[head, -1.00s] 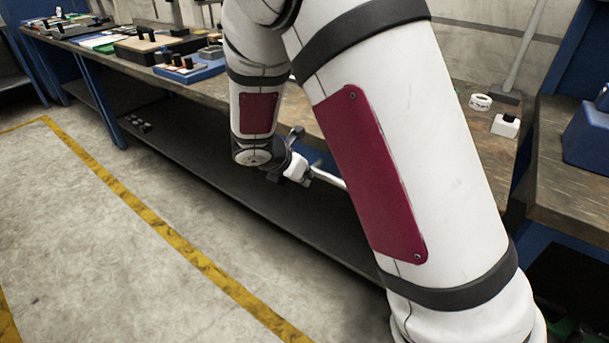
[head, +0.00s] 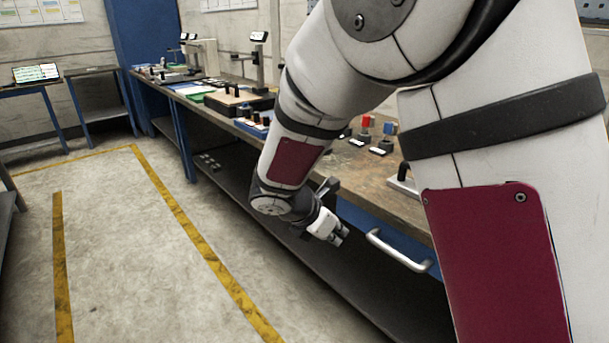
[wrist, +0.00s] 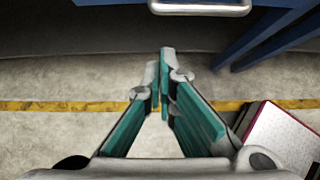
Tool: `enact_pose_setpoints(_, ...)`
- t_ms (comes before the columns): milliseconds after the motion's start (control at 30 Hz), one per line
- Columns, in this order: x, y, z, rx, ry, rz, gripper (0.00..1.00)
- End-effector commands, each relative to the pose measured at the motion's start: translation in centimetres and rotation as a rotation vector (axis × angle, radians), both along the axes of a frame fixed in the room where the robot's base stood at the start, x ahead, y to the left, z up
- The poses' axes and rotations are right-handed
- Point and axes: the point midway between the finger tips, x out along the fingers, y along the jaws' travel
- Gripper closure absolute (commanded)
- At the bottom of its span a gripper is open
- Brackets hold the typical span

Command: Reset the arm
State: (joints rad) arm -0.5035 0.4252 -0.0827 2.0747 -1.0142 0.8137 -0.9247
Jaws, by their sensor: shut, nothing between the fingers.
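My gripper (head: 340,236) hangs in front of the long workbench, below the level of its top. It is empty, and its teal-padded fingers meet at the tips in the wrist view (wrist: 162,85). A pale drawer handle (head: 400,250) on the bench's blue front is just right of my gripper. The same handle shows at the top of the wrist view (wrist: 200,9), apart from the fingers. My arm covers much of the bench on the right. A post stand with a dark head (head: 258,62) rises from the bench; I cannot tell whether it is the microscope arm.
The workbench top (head: 385,180) carries a blue tray (head: 250,128), red and blue knobbed items (head: 377,130) and other gear. A dark lower shelf (head: 350,280) runs beneath. The floor (head: 130,240) left of the bench is open, with yellow lines.

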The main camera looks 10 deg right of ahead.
Motion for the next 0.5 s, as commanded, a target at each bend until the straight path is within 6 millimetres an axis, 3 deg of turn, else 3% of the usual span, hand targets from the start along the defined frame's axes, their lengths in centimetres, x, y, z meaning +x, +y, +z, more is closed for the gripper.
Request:
enact_pose_setpoints(167, -2.7, -3.0, 3.6, 0.089, -0.081, -0.210, 1.00)
enact_pose_setpoints(300, -7.2, -6.2, 7.2, 0.205, -0.174, -0.490, 1.00)
enact_pose_setpoints(500, -14.6, -9.2, 10.8, 0.371, -0.294, -0.892, 1.00)
